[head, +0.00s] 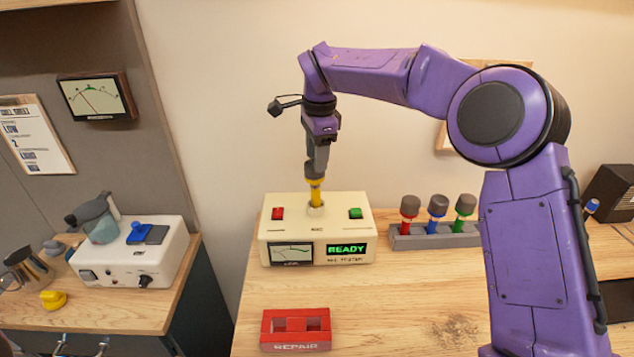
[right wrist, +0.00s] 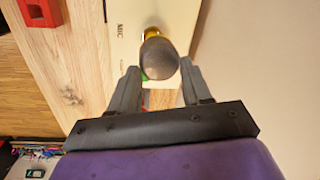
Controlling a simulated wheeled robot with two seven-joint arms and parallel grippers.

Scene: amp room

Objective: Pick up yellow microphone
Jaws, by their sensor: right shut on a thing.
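The yellow microphone (head: 316,195) stands upright on the cream tester box (head: 341,222), its lower end at the round socket on top. I cannot tell how deep it sits there. My right gripper (head: 316,170) points down from above and is shut on the microphone's upper part, which it mostly hides in the head view. In the right wrist view the dark rounded microphone head (right wrist: 158,60) shows between the two fingers (right wrist: 160,72), with a little yellow behind it. The tester display reads READY. My left gripper is not in view.
A grey rack (head: 435,236) with red, blue and green microphones stands right of the tester. A red REPAIR tray (head: 296,329) lies in front. A white appliance (head: 134,255) and metal pitcher (head: 30,266) stand on the left counter. The bench between tester and tray is clear.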

